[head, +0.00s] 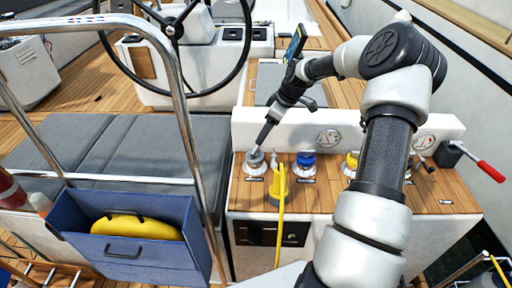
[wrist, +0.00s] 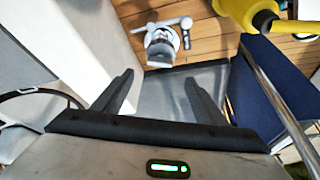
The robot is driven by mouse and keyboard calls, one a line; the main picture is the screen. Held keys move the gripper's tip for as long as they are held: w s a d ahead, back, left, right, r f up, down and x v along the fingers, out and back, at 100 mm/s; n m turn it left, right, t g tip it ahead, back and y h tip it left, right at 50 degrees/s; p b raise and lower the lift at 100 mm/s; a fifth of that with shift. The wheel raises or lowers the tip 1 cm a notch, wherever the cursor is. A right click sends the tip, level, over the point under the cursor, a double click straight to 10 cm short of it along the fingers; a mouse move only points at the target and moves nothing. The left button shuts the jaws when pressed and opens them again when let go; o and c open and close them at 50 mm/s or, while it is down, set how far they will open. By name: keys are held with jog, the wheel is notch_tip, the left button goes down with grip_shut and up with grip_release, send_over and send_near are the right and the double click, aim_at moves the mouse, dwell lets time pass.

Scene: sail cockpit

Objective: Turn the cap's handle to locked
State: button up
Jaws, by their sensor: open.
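A grey cap (head: 254,161) sits on the wooden top of the console, at its left end, with a small label in front of it. In the wrist view the grey cap (wrist: 162,44) shows with a light handle bar (wrist: 165,24) across it, running roughly left to right. My gripper (head: 261,142) reaches down to just above the grey cap. In the wrist view my gripper (wrist: 159,80) has its fingers apart with nothing between them, and the cap lies beyond the fingertips. I cannot tell from the handle whether the cap is locked.
A yellow fitting (head: 278,186) with a yellow hose (head: 279,235) stands close right of the cap. A blue cap (head: 305,161) and a yellow cap (head: 352,160) sit farther right. A red-handled lever (head: 487,170) is at the right end. A steel rail (head: 184,100) rises at left.

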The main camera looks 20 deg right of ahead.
aim_at(255, 149)
jog(key=x, duration=1)
jog(key=c, duration=1.1)
